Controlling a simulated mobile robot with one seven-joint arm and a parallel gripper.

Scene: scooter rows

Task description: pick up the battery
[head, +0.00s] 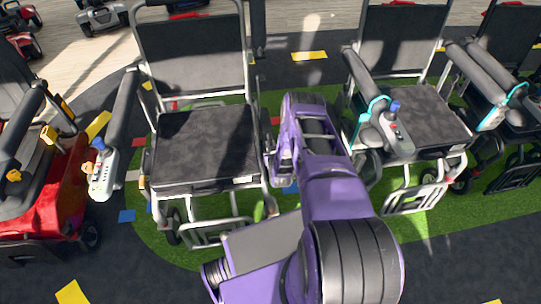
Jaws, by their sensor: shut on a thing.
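My purple arm (335,195) reaches up the middle of the head view, between two mobility chairs. Its far part bends down at the left, and its end is hidden behind the arm's own links. I cannot make out the fingertips of my gripper or anything between them. I cannot pick out a battery with certainty. The left chair (205,145) has a dark padded seat, a light frame and a grey control box (103,178) on its armrest. The right chair (425,125) has a control box with a blue joystick (394,108).
A red scooter (45,215) stands at the far left, and another chair (515,95) at the far right. The chairs stand on a green mat (160,220) over dark floor. More scooters (100,15) are parked at the back. Open dark floor (130,280) lies in front.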

